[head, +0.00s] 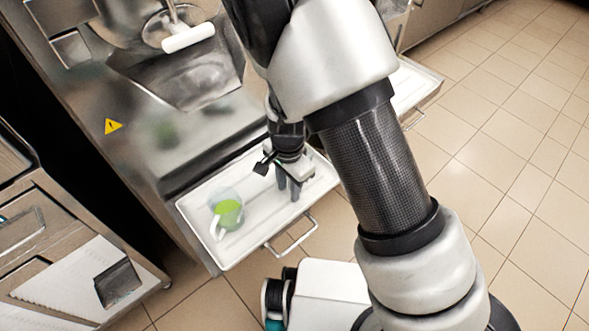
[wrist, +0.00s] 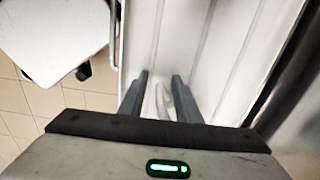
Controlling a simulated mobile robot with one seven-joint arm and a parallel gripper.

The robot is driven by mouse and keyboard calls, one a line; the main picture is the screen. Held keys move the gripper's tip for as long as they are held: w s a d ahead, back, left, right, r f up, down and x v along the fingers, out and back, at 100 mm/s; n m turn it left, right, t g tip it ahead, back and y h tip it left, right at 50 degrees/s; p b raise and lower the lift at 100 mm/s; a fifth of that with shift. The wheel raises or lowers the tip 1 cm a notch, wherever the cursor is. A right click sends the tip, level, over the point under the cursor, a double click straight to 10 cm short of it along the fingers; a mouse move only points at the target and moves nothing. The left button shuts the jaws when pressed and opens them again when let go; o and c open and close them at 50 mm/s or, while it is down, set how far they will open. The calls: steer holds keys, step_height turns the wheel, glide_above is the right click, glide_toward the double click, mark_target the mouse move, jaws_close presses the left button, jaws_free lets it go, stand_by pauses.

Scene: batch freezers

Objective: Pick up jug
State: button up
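The jug (head: 228,214) is clear with green contents and a pale handle. It stands on the left part of a white pull-out tray (head: 262,241) under the machine in the head view. My gripper (head: 289,192) points down over the right part of the same tray, apart from the jug and to its right. In the wrist view its two fingers (wrist: 158,88) stand apart, so it is open. A faint pale curved shape shows between them; I cannot tell what it is. The jug is not clearly seen in the wrist view.
The steel machine front (head: 165,120) rises behind the tray. A metal handle (head: 291,236) sticks out at the tray's front edge. Another tray (head: 413,86) is at the right, partly behind my arm. A cabinet with a dark container (head: 117,283) stands lower left. Tiled floor is open at the right.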

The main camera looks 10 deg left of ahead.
jaws_close()
steer(key=shift+r, duration=0.15)
stand_by(0.4)
steer(key=shift+r+p, duration=2)
steer(key=shift+r, duration=2.85)
